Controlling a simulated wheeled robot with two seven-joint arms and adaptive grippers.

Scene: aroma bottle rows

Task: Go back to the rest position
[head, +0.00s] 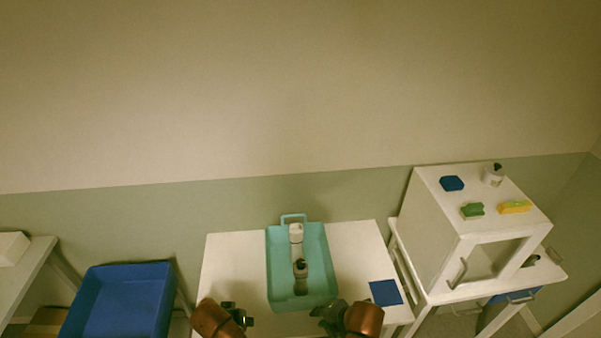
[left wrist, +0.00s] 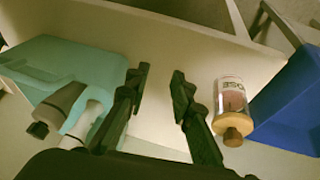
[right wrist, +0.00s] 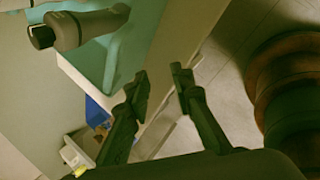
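My left gripper (head: 238,315) is over the front left of the white table (head: 235,260). In the left wrist view its fingers (left wrist: 160,78) are apart with nothing between them. My right gripper (head: 328,315) is at the front right corner of the teal tray (head: 275,265). In the right wrist view its fingers (right wrist: 161,80) are apart and empty. The tray holds a grey bottle (head: 301,280) with a dark cap and a white bottle (head: 296,234) behind it. A labelled bottle (left wrist: 231,100) with a tan cap is beside the left gripper, apart from it.
A blue mat (head: 385,292) lies on the table's right. A blue bin (head: 120,300) stands left of the table. A white cabinet (head: 440,245) on the right carries a white bottle (head: 493,177) and blue (head: 452,183), green (head: 472,211) and yellow (head: 514,207) items.

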